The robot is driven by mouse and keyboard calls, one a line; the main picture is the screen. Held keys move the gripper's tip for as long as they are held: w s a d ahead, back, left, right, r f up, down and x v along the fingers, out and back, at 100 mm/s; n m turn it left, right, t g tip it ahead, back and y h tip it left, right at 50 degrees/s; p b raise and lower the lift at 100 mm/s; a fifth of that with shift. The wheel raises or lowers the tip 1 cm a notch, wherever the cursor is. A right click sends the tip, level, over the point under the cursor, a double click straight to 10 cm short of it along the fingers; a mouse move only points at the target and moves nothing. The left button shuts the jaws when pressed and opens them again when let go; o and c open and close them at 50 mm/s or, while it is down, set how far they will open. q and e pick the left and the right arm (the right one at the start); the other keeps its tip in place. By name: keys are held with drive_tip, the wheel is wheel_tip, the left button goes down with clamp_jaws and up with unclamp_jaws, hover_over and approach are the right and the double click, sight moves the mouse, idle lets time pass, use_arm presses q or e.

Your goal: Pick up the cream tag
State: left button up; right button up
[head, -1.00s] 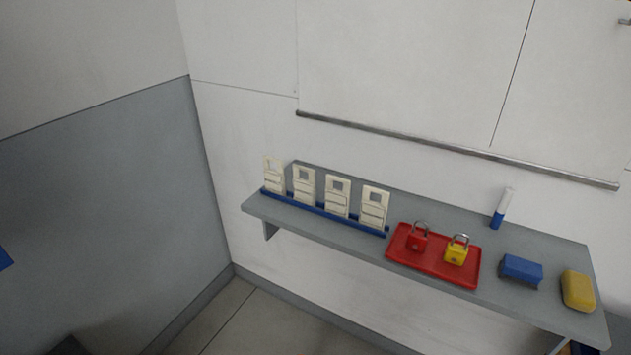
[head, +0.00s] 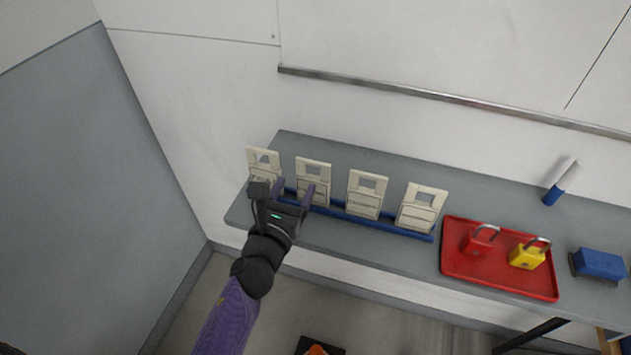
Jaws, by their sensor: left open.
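Several cream tags stand upright in a row in a blue rack (head: 385,222) on the grey shelf. From left to right they are the leftmost tag (head: 264,160), the second tag (head: 313,172), the third tag (head: 367,192) and the rightmost tag (head: 422,206). Each has a cut-out window near its top. My left gripper (head: 293,190) is open, in front of the rack's left end by the leftmost and second tags. It hides the lower part of the leftmost tag. I cannot tell whether it touches a tag. My right gripper is not in view.
A red tray (head: 500,281) holds a red padlock (head: 477,243) and a yellow padlock (head: 527,256). A blue block-like item (head: 598,264) and a white-and-blue marker (head: 561,183) are farther right on the grey shelf (head: 330,241). A wall is behind.

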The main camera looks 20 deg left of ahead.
sight(300, 172)
use_arm(q)
drive_tip(key=w, duration=0.5)
drive_tip(key=shift+r, duration=0.1)
drive_tip(key=shift+a, duration=0.1)
clamp_jaws()
